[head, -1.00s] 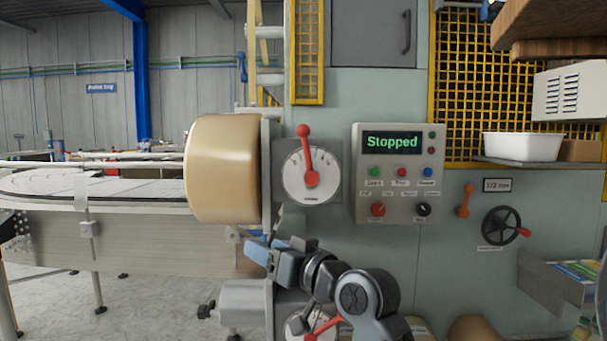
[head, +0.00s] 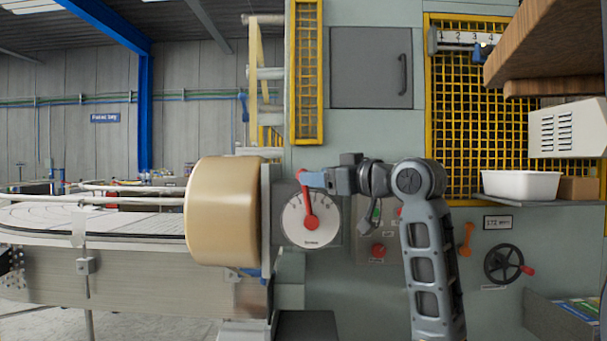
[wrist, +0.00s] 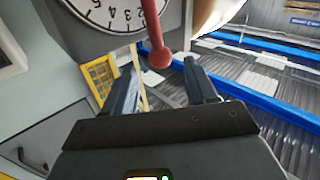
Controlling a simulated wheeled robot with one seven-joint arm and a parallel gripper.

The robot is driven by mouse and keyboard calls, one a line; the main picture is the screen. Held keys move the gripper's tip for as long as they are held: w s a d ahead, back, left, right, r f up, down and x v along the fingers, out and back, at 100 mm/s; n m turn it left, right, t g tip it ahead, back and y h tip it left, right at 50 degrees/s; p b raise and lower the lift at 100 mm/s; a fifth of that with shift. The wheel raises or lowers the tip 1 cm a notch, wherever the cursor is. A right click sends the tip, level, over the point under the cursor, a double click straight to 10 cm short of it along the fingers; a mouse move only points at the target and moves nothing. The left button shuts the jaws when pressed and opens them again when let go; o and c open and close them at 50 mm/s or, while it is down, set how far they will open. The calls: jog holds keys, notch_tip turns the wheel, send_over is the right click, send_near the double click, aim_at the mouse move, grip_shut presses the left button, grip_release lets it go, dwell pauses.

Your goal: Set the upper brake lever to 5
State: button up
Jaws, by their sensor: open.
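The upper brake lever (head: 308,205) is a red arm with a round knob, on a white dial (head: 327,231). It points up, leaning slightly left; the number under it is too small to read. In the wrist view, the red knob (wrist: 159,58) shows between the two fingers, near their tips, with a gap on each side. Part of the dial (wrist: 112,14) shows there with the numbers 2 to 5. My gripper (head: 305,181) reaches in from the right at the lever's upper end; it also shows open in the wrist view (wrist: 161,68).
A tan roller (head: 222,212) stands just left of the dial. Further right are an orange lever (head: 467,240), a handwheel (head: 503,263) and a shelf with a white bin (head: 521,185).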

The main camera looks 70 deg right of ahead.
jog(key=shift+p+x, duration=0.55)
jog(key=shift+x, duration=2.2)
jog(key=shift+c, duration=0.3)
grip_shut()
